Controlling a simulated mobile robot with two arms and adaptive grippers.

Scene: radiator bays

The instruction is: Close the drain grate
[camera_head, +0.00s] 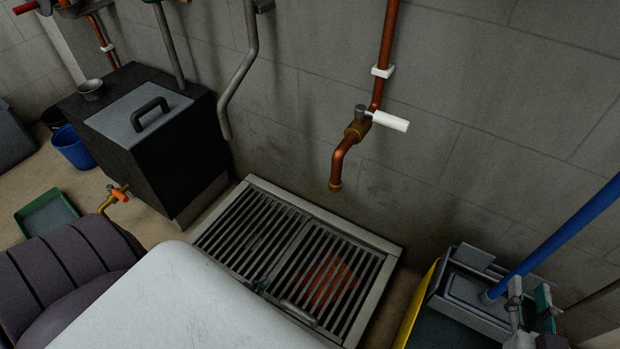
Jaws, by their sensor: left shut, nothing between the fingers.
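The drain grate (252,232) is a dark slatted metal cover of two panels in a pale frame (345,234) on the floor against the wall. Both panels look close to level with the frame; I cannot tell whether either is slightly raised. A grey handle (299,313) is at the near edge of the right panel. My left gripper (262,285) shows only as a small dark and teal tip at the grate's near middle; it is shut and empty, mostly hidden behind my white arm. My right gripper (531,306) is at lower right, fingers apart, empty, in front of the mop bucket.
A reddish patch (326,281) shows through the right panel's slats. A copper pipe (344,156) with a white-handled valve hangs above the grate. A black box (150,140) stands to the left. A yellow and grey mop bucket (421,306) with a blue pole (560,237) stands close on the right.

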